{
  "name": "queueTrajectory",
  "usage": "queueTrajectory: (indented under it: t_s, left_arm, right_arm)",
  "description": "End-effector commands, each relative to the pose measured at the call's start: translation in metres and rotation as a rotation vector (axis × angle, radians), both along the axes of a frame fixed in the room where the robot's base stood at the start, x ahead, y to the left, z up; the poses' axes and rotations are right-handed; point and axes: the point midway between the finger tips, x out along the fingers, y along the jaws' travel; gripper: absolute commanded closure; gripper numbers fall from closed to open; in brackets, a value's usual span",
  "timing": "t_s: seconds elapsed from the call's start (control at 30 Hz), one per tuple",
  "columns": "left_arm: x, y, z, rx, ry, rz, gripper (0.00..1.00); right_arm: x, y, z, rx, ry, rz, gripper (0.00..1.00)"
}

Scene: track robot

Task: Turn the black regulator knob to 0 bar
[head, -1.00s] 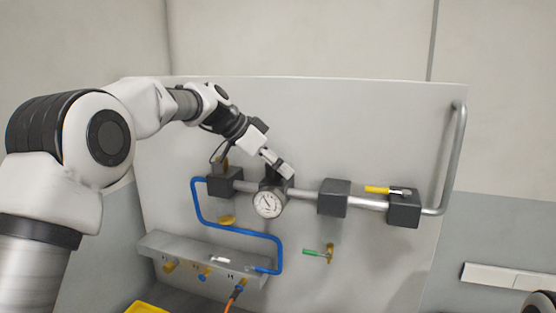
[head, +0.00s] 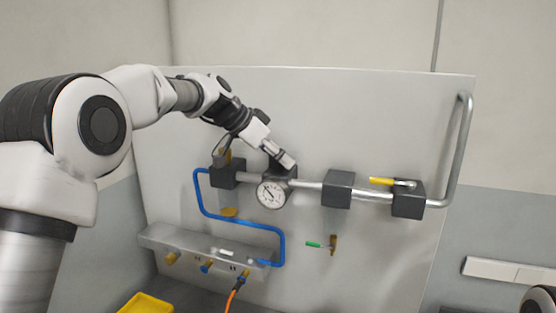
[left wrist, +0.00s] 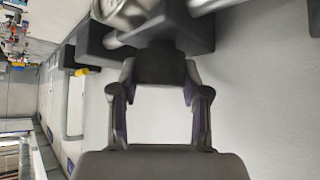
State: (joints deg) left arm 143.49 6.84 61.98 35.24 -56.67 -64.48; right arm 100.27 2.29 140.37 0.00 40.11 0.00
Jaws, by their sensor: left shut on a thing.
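The black regulator knob (left wrist: 160,62) sits between the two fingers of my left gripper (left wrist: 158,84) in the left wrist view, with a finger on each side. In the head view my left gripper (head: 281,157) reaches down to the top of the regulator, and its fingers mostly hide the knob. The gripper is shut on the knob. A round white-faced gauge (head: 271,193) hangs on the front of the regulator, its dark needle slanting across the dial. The scale is too small to read. The gauge is partly cut off in the left wrist view (left wrist: 122,12). My right gripper is not in view.
A silver pipe runs through black blocks (head: 337,189) on the grey panel. A yellow-handled valve (head: 382,181) is at right and a green-handled valve (head: 314,244) below. A blue tube (head: 235,222) leads to a manifold (head: 160,237). A yellow bin (head: 147,304) stands below.

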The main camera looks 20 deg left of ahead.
Motion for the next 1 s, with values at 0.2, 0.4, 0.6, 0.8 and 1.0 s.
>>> queueTrajectory:
  t_s: [0.2, 0.4, 0.6, 0.8, 1.0]
  left_arm:
    - [0.000, 0.000, 0.000, 0.001, -0.008, 0.152, 0.88]
    - [0.001, 0.000, 0.003, 0.000, -0.007, 0.337, 0.88]
    - [0.001, 0.000, 0.005, 0.003, -0.007, 0.525, 0.88]
    - [0.001, 0.001, 0.006, 0.004, -0.010, 0.712, 0.88]
    - [0.002, 0.001, 0.005, 0.003, -0.012, 0.900, 0.88]
  right_arm:
    - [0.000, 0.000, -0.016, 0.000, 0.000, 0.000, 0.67]
    - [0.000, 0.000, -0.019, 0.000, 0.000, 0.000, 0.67]
    - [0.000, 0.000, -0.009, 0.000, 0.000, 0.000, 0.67]
    - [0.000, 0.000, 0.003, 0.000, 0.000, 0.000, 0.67]
    - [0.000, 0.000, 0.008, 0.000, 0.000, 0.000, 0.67]
